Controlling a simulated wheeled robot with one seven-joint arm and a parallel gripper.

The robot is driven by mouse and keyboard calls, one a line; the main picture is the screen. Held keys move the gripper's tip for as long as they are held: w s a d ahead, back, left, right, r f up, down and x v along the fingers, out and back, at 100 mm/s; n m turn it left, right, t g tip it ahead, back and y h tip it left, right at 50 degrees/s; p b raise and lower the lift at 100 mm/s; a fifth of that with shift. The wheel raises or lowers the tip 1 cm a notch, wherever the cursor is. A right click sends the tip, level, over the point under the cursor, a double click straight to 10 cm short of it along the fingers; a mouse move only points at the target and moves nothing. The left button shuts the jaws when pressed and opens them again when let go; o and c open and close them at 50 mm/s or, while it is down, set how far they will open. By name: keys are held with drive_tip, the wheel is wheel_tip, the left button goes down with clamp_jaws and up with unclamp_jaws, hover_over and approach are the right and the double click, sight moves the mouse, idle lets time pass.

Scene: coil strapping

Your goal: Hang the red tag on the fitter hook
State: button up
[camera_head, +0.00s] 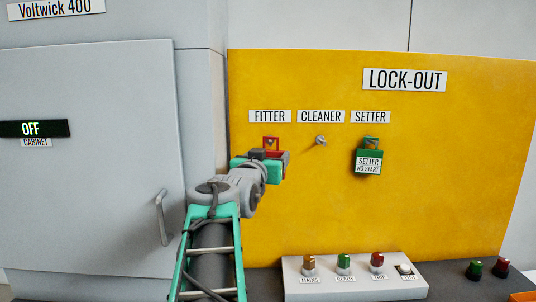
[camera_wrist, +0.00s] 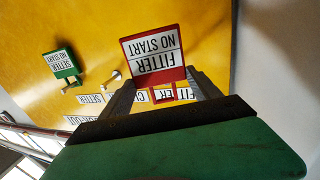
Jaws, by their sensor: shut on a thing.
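The red tag (camera_head: 271,143) is in my gripper (camera_head: 268,160), in front of the yellow lock-out board and just below the FITTER label (camera_head: 270,116). In the wrist view the tag (camera_wrist: 153,55) reads FITTER NO START, upside down in the picture. There my gripper (camera_wrist: 160,88) has its two dark fingers on either side of the tag, near its red loop. The fitter hook is hidden behind the tag and gripper in both views. I cannot tell whether the loop touches it.
The bare cleaner hook (camera_head: 320,140) is to the right. A green setter tag (camera_head: 369,161) hangs farther right. A control box (camera_head: 350,285) with lamps stands below on the dark bench. A grey cabinet (camera_head: 90,160) with a door handle (camera_head: 162,215) is at left.

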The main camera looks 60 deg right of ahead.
sight(268, 151)
drive_tip(key=shift+w+d+f+p, duration=0.1)
drive_tip(key=shift+w+d+p, duration=0.35)
drive_tip(key=shift+d+p, duration=0.4)
drive_tip(key=shift+w+d+r+p, duration=0.1)
drive_tip(key=shift+w+d+p, duration=0.3)
drive_tip(key=shift+d+p, duration=0.4)
drive_tip(key=shift+w+d+f+p, duration=0.1)
drive_tip(key=shift+w+d+p, duration=0.45)
drive_tip(key=shift+d, duration=0.45)
drive_tip(key=shift+w+d+f+b, duration=0.15)
drive_tip(key=shift+d+f+b, duration=0.4)
drive_tip(key=shift+b, duration=0.45)
drive_tip(key=shift+a, duration=0.1)
drive_tip(key=o, duration=2)
drive_tip(key=shift+b+v, duration=1.3)
drive_tip(key=shift+v, duration=2.55)
